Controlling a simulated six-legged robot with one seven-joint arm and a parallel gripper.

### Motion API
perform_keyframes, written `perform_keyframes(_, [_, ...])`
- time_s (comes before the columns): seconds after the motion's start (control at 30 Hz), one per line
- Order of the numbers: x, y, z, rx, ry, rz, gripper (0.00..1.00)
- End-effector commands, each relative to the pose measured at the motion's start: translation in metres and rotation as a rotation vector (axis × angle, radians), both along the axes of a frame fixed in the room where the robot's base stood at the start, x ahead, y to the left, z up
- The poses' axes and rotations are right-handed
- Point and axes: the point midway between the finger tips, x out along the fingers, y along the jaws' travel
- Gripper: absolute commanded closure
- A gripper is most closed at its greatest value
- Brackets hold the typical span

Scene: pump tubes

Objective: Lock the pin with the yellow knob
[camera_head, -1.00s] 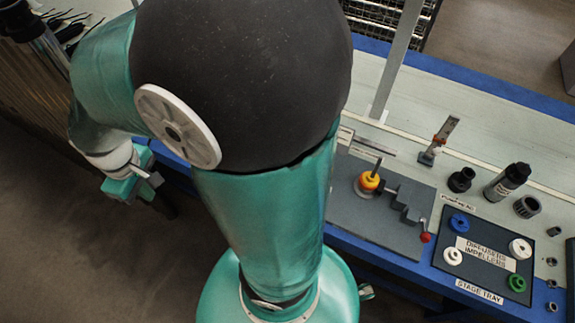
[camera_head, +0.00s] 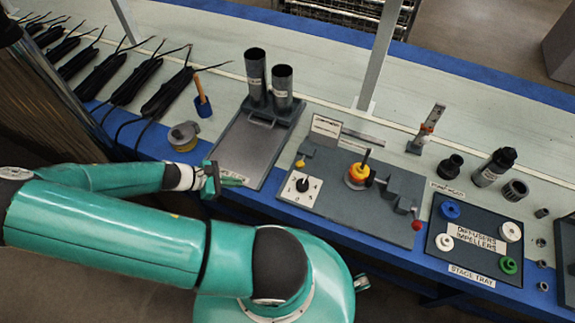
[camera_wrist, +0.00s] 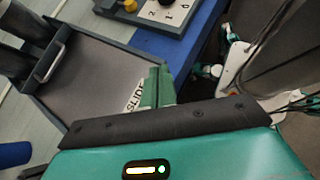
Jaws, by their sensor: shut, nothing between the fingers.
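A small yellow knob (camera_head: 300,164) sits at the left end of a dark grey fixture plate (camera_head: 340,207) on the bench. It also shows at the top edge of the wrist view (camera_wrist: 130,5). A white dial plate with a black knob (camera_head: 302,185) is just in front of it. A larger yellow-orange piece with a dark upright rod (camera_head: 358,174) stands farther right on the plate. My gripper (camera_head: 222,181) is shut and empty, left of the plate near the bench's front edge, apart from the knob. Its green fingers (camera_wrist: 157,86) are together in the wrist view.
A grey slide tray (camera_head: 245,150) with two dark upright tubes (camera_head: 268,77) lies beside my gripper. A stage tray (camera_head: 480,277) with coloured rings is on the right. A red ball handle (camera_head: 416,225) is at the plate's right end. An upright post (camera_head: 385,55) rises behind the plate.

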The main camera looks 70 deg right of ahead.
Motion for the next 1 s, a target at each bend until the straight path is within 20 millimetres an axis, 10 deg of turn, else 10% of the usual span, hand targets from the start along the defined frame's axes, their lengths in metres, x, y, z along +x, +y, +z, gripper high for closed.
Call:
perform_keyframes(0.3, [-0.031,-0.058,-0.003,-0.097,0.219,0.118,1.0])
perform_keyframes(1.0, [-0.056,-0.08,-0.015,-0.103,0.236,0.123,1.0])
